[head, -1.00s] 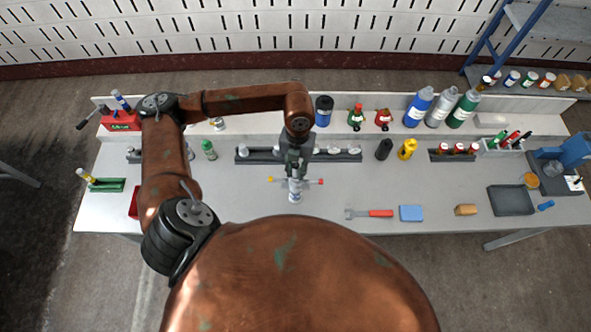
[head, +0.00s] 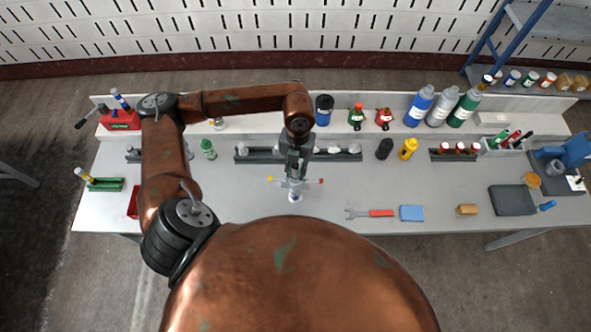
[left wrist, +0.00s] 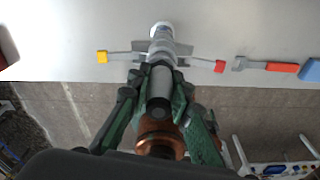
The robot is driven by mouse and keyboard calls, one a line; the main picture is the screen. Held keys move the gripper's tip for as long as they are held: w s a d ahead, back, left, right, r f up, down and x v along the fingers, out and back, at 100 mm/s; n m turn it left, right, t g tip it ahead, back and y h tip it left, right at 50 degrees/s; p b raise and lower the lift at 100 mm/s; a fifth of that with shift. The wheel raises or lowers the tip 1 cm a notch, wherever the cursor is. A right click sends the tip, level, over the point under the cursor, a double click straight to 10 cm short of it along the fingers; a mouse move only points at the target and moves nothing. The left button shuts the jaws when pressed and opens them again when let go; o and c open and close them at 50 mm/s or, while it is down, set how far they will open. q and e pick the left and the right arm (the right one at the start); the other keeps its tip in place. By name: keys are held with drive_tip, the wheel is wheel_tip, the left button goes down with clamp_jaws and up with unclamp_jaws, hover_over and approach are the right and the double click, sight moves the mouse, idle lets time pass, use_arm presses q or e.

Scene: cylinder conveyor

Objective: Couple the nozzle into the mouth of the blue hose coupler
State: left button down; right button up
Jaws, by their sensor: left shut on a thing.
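My left gripper (head: 296,172) points down over the middle of the table, with its green fingers shut around a slim grey cylinder, likely the nozzle (left wrist: 160,82). In the left wrist view a copper-coloured round piece shows between the fingers. Straight below the fingertips is a pale grey-white, faintly bluish cylinder, likely the coupler (left wrist: 165,32). It also shows in the head view (head: 295,196). Two arms stick out sideways at it, one yellow-tipped on the left and one red-tipped on the right. The grey cylinder lines up with it; its mouth is hidden, and I cannot tell whether they touch. My right gripper is not in view.
A red-handled wrench (head: 370,213) and a blue block (head: 411,213) lie to the right. Behind the gripper is a dark rack (head: 262,156) with pale pieces. A dark tray (head: 512,200) is further right. The table's front edge is close.

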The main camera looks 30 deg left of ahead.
use_arm(q)
drive_tip(key=shift+f+b, duration=0.75)
drive_tip(key=shift+f, duration=0.3)
drive_tip(key=c, duration=1.7)
unclamp_jaws()
drive_tip(key=shift+o, duration=0.2)
wheel_tip(320, 180, up, 12)
drive_tip(key=w, duration=0.1)
drive_tip(key=shift+w+a, duration=0.2)
drive_tip(key=shift+a, duration=0.05)
